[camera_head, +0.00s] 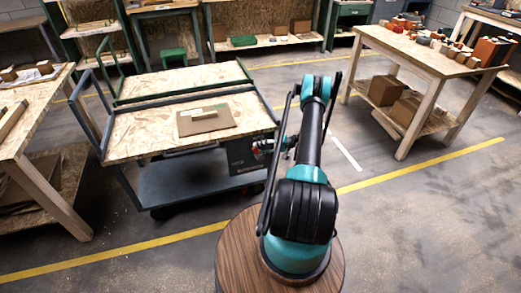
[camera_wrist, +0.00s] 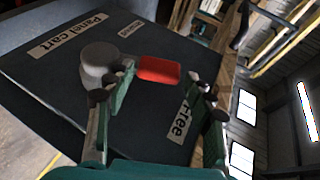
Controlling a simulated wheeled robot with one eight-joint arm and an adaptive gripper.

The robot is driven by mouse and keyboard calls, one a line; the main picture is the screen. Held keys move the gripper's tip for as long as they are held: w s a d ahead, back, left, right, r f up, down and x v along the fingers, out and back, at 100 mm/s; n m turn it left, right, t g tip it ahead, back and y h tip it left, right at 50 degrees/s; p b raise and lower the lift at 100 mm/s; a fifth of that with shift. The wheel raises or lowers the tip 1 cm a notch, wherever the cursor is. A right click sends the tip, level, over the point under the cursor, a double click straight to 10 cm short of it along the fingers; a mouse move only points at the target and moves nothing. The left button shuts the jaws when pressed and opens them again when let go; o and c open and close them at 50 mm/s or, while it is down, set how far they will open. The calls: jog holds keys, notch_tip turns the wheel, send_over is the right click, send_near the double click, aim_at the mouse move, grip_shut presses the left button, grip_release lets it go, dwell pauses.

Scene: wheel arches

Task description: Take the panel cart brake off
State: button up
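The panel cart (camera_head: 178,138) stands left of my arm, with a dark plate (camera_head: 240,155) on its near right end. In the wrist view the plate (camera_wrist: 50,75) reads "Panel cart", with a small label that looks like "Braked" (camera_wrist: 107,28) and a partly hidden "Free" label (camera_wrist: 180,122). A round grey hub (camera_wrist: 98,58) carries a lever with a red grip (camera_wrist: 159,70). The grip points right, between the two small labels. My gripper (camera_wrist: 166,82) is open, its fingers on either side of the red grip. Contact cannot be told.
A board (camera_head: 205,120) lies on the cart's top. A wooden workbench (camera_head: 12,135) stands close at the left. Another table (camera_head: 430,60) with small items stands at the right, boxes beneath. Open floor (camera_head: 400,210) lies right of my arm.

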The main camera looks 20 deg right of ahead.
jog(key=v, duration=1.2)
